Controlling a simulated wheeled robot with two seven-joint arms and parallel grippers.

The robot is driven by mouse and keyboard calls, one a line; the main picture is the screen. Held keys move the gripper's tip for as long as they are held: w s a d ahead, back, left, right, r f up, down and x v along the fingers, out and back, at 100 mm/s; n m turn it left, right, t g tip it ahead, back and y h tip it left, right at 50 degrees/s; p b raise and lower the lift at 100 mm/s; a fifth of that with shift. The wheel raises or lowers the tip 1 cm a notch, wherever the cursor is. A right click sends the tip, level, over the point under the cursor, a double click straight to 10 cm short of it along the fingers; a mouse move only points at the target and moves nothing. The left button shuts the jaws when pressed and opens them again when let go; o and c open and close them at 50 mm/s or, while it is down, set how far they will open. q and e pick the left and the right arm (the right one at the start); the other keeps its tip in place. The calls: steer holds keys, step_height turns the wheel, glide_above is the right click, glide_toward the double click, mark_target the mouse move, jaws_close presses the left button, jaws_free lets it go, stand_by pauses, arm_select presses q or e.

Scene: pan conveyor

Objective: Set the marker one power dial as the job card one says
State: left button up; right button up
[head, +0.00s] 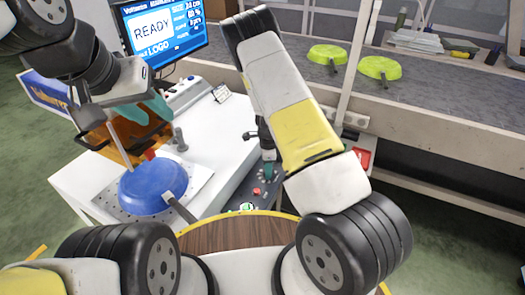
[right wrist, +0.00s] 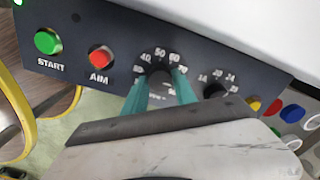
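The power dial (right wrist: 160,79), a dark knob ringed by white numbers including 50, 60 and 70, sits on the black control panel (right wrist: 125,42) in the right wrist view. My right gripper (right wrist: 161,84) has its teal fingers on both sides of this knob; whether they press on it I cannot tell. The knob's pointer is not readable. In the head view the right gripper (head: 268,168) is small and low at the panel. A small white card (head: 221,92) stands on the white machine top; its text is unreadable. My left gripper (head: 140,112) hangs above the blue pan (head: 146,187).
A second dial (right wrist: 215,90), a green START button (right wrist: 47,41) and a red AIM button (right wrist: 101,58) flank the power dial. The monitor (head: 160,35) reads READY.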

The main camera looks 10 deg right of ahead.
jaws_close()
steer(key=shift+n, duration=0.4)
steer(key=n, duration=2)
steer(key=shift+n, duration=0.5)
